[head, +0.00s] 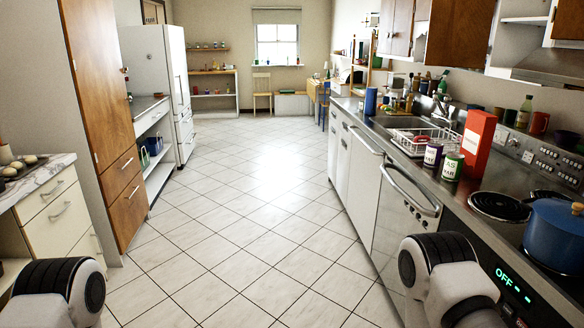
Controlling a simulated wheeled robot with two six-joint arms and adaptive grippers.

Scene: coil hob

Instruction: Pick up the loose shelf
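I cannot make out which board is the loose shelf. At the upper right, an open wall cupboard shows a pale shelf board (525,20). Parts of both my arms show at the bottom left and bottom right corners. Neither gripper is in the picture, so what they hold is hidden.
The tiled floor (250,215) is clear down the middle. A counter with a sink (400,122), dish rack (415,140), red box (478,143), tins and a blue pot (555,235) on the hob runs along the right. A fridge (150,70) and drawers (62,215) line the left.

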